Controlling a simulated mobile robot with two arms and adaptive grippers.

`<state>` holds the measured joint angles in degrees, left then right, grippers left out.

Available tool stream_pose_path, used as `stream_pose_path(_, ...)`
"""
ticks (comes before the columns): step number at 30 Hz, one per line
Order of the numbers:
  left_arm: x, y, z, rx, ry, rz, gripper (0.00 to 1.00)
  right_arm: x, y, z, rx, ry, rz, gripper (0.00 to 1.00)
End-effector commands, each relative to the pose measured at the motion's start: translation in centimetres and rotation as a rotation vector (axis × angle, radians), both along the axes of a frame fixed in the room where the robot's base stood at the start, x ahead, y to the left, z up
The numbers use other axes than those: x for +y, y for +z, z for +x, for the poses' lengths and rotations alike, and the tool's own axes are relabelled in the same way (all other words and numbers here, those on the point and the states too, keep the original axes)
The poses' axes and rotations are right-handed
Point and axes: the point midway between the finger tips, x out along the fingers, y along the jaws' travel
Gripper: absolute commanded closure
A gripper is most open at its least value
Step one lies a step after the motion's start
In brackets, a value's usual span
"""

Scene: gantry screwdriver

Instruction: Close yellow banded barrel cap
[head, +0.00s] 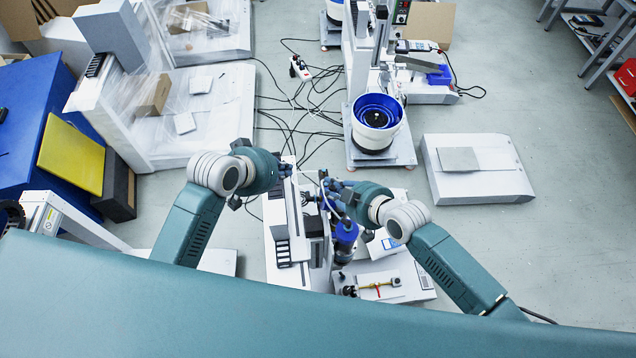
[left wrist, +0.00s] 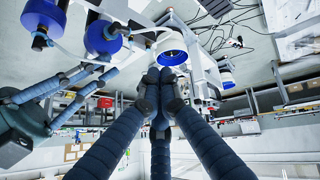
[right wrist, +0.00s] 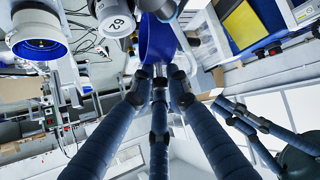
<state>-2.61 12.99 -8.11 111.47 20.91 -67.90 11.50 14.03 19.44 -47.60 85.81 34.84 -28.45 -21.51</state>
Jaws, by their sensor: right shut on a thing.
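I cannot make out a yellow band or a barrel cap for certain. A blue cylinder with a white middle (head: 345,236) stands upright by the gantry. My right gripper (head: 338,188) is just above and behind it. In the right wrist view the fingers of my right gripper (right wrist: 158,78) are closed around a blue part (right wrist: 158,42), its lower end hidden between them. My left gripper (head: 285,170) is at the left of the gantry. In the left wrist view the fingertips of my left gripper (left wrist: 160,77) are together, with nothing seen between them.
The white gantry (head: 283,215) stands between my arms. A small tool with a yellow shaft (head: 378,286) lies on a white base at front right. A white feeder bowl with blue rim (head: 377,112) stands behind. Cables cross the floor. A white box (head: 478,180) is at right.

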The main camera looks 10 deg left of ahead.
Motion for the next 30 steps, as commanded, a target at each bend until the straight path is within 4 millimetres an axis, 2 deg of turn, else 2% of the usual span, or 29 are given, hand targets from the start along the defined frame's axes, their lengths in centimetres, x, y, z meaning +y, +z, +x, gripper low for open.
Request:
stream_pose_path(1, -0.7, 1.4, -1.0, 0.031, 0.028, -0.037, 1.0, -0.5, 0.3, 0.6, -0.013, -0.006, -0.005, 1.0)
stream_pose_path(6, -1.7, 4.3, -4.4, 0.138, 0.109, -0.118, 1.0, -0.5, 0.3, 0.6, -0.012, -0.006, -0.006, 1.0)
stream_pose_path(9, -1.9, 5.1, -5.7, 0.176, 0.136, -0.141, 1.0, -0.5, 0.3, 0.6, -0.012, -0.005, -0.005, 1.0)
stream_pose_path(13, -2.0, 5.3, -6.3, 0.2, 0.154, -0.152, 1.0, -0.5, 0.3, 0.6, -0.012, -0.005, -0.005, 1.0)
stream_pose_path(17, -2.5, 4.1, -5.8, 0.205, 0.155, -0.155, 1.0, -0.5, 0.3, 0.6, -0.012, -0.005, -0.005, 1.0)
stream_pose_path(27, -4.7, -1.8, -2.5, 0.203, 0.153, -0.153, 1.0, -0.5, 0.3, 0.5, -0.012, -0.005, -0.005, 1.0)
stream_pose_path(30, -5.6, -3.0, -1.6, 0.2, 0.153, -0.154, 1.0, -0.5, 0.3, 0.5, -0.011, -0.005, -0.006, 1.0)
